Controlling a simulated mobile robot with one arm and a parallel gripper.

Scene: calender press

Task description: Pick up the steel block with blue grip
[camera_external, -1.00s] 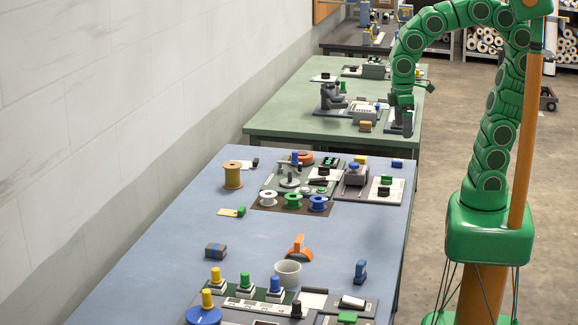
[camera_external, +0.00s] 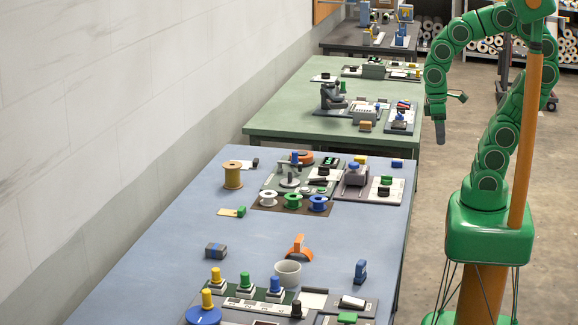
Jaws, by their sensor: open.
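A small upright blue piece on a dark foot (camera_external: 361,270) stands near the front right of that table. A grey block with a blue band (camera_external: 215,250) lies at left centre. From this distance I cannot tell for certain which is the steel block with blue grip. My gripper (camera_external: 440,132) hangs pointing down over the floor, right of the green table (camera_external: 280,112). It is open and touches none of these; its fingers are small here.
Spools, an orange-handled tool (camera_external: 299,246), a grey cup (camera_external: 288,272) and several coloured knobs crowd the blue table. Its left centre is mostly bare. A microscope (camera_external: 332,96) stands on the green table. A wall runs along the left; open floor lies right.

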